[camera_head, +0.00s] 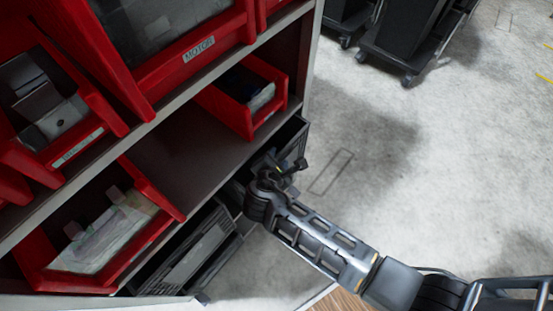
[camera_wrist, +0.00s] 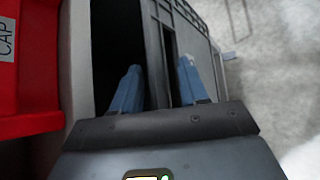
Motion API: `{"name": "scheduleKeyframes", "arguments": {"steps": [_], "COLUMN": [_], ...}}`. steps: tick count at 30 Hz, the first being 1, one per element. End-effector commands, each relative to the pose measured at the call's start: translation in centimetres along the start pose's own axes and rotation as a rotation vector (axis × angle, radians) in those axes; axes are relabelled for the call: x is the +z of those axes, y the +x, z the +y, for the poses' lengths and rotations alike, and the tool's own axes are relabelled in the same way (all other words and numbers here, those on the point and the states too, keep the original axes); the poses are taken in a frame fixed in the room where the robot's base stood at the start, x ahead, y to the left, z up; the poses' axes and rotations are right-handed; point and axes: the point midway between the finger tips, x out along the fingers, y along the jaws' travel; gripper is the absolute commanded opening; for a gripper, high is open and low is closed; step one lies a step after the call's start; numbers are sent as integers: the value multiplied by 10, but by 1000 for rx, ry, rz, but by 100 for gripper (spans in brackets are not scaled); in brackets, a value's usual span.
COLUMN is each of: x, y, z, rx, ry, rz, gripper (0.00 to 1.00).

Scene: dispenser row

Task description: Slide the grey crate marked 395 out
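A dark grey crate (camera_head: 291,146) sits at the right end of the bottom shelf level, partly hidden by my arm. No number is readable on it, so I cannot tell if it is the one marked 395. My gripper (camera_head: 280,172) is at its front end. In the wrist view, the two blue-grey fingers of my gripper (camera_wrist: 160,72) are apart. The grey wall of the crate (camera_wrist: 154,60) runs between them, with the left finger over the dark space and the right finger by the ribbed side. Contact is not clear.
Another grey crate (camera_head: 190,258) stands lower left in the rack. Red bins, one labelled MOTOR (camera_head: 190,65), fill the shelves above; a small red bin (camera_head: 245,98) sits above the right crate. Black trolleys (camera_head: 405,40) stand behind. The concrete floor (camera_head: 420,180) at right is clear.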

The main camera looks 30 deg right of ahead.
Motion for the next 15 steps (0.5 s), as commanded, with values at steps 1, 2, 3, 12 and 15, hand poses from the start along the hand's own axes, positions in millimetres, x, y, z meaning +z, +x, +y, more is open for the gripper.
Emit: {"name": "scheduleKeyframes", "arguments": {"steps": [1, 2, 3, 12, 15], "x": [0, 0, 0, 0, 0], "y": [0, 0, 0, 0, 0], "z": [0, 0, 0, -1, -2], "rx": [0, 0, 0, -2, -3], "ry": [0, 0, 0, -1, -2], "rz": [0, 0, 0, 0, 0], "gripper": [38, 36, 32, 3, 0]}}
